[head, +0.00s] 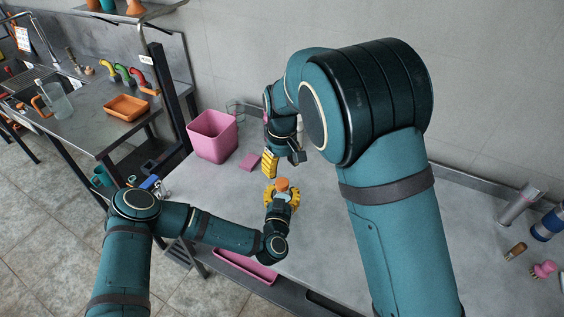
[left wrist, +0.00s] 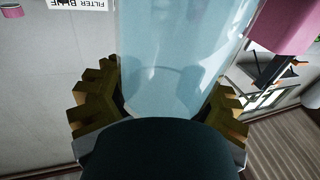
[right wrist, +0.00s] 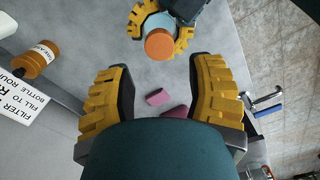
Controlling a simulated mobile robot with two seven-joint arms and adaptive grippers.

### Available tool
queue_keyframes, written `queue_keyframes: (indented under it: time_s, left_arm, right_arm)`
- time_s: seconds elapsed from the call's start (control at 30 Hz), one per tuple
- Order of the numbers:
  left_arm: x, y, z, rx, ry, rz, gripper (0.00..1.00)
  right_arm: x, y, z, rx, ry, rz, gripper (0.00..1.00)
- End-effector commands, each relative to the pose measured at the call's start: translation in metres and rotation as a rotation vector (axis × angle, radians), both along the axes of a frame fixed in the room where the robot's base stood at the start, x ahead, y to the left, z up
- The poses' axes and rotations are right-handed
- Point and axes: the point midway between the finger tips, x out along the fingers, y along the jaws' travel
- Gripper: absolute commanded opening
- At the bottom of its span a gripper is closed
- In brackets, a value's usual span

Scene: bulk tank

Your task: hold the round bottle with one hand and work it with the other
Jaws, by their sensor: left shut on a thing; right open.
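The round bottle (left wrist: 180,65) has a clear, pale blue body and fills the space between the fingers of my left gripper (left wrist: 160,100). Its orange cap (head: 282,184) is on top in the head view, above the yellow fingers of my left gripper (head: 281,198). The orange cap (right wrist: 159,44) also shows in the right wrist view, with the left fingers around the bottle. My right gripper (head: 270,163) is open and empty, above and slightly behind the bottle. In the right wrist view its fingers (right wrist: 163,80) are spread wide, with the cap beyond their tips.
A pink bin (head: 213,136) and a pink sponge (head: 250,161) are on the grey counter left of my right gripper. An orange labelled container (right wrist: 36,58) and a printed sign (right wrist: 28,112) show in the right wrist view. The counter's right side holds several small items.

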Motion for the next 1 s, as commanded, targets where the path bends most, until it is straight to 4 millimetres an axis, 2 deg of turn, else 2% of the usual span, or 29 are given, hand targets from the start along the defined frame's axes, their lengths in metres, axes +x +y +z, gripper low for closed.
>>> queue_keyframes:
  time_s: [0.13, 0.33, 0.8, 1.0]
  left_arm:
    - [0.000, 0.000, 0.000, 0.000, 0.000, 0.000, 0.00]
    - [0.000, 0.000, 0.000, 0.000, 0.000, 0.000, 0.00]
    - [0.000, 0.000, 0.000, 0.000, 0.000, 0.000, 0.00]
    - [0.000, 0.000, 0.000, 0.000, 0.000, 0.000, 0.00]
  right_arm:
    - [0.001, 0.000, 0.003, 0.002, -0.005, 0.233, 0.54]
    - [0.001, 0.000, 0.005, 0.002, -0.008, 0.418, 0.54]
    - [0.001, 0.000, 0.005, 0.002, -0.009, 0.462, 0.54]
    - [0.001, 0.000, -0.012, 0.000, -0.006, 0.461, 0.54]
